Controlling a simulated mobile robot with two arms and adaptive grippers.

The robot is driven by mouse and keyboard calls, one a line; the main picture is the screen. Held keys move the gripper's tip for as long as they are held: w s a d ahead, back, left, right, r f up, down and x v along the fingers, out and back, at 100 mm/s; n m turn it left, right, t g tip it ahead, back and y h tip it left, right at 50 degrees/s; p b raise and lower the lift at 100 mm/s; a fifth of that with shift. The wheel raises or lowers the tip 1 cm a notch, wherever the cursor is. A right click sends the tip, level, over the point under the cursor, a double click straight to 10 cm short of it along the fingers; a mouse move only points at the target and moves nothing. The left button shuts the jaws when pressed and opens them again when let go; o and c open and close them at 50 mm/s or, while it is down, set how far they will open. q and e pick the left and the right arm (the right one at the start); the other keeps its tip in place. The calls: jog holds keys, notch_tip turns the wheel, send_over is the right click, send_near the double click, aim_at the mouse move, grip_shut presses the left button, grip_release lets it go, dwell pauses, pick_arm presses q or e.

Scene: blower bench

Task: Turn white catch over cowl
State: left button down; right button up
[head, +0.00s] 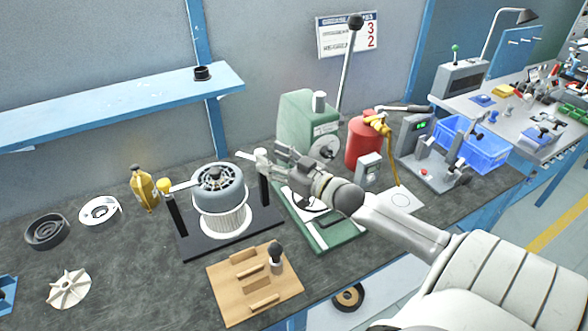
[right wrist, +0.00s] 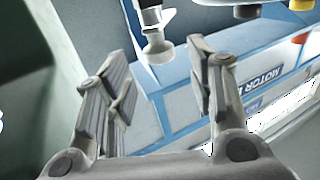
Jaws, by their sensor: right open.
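The motor with its grey cowl (head: 218,185) stands upright on a black base plate (head: 238,248) in the head view. The white catch (head: 256,157) sits at the top of the right post (head: 264,190), close to the cowl's right side. My right gripper (head: 276,163) is beside the white catch, partly covering that area. In the right wrist view its fingers (right wrist: 158,88) are spread. A whitish knob (right wrist: 156,48) shows beyond and between them; I cannot tell whether it is the catch. My left gripper is not in view.
A wooden block (head: 225,291) with a dark-knobbed tool lies in front. A green press (head: 303,120) and a red canister (head: 362,139) stand behind my right arm. An amber bottle (head: 143,188) and a white impeller (head: 69,288) are at left. A blue shelf (head: 120,105) overhangs the back.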

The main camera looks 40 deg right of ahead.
jog(key=s+d, duration=0.1)
jog(key=s, duration=0.6)
dwell(0.3)
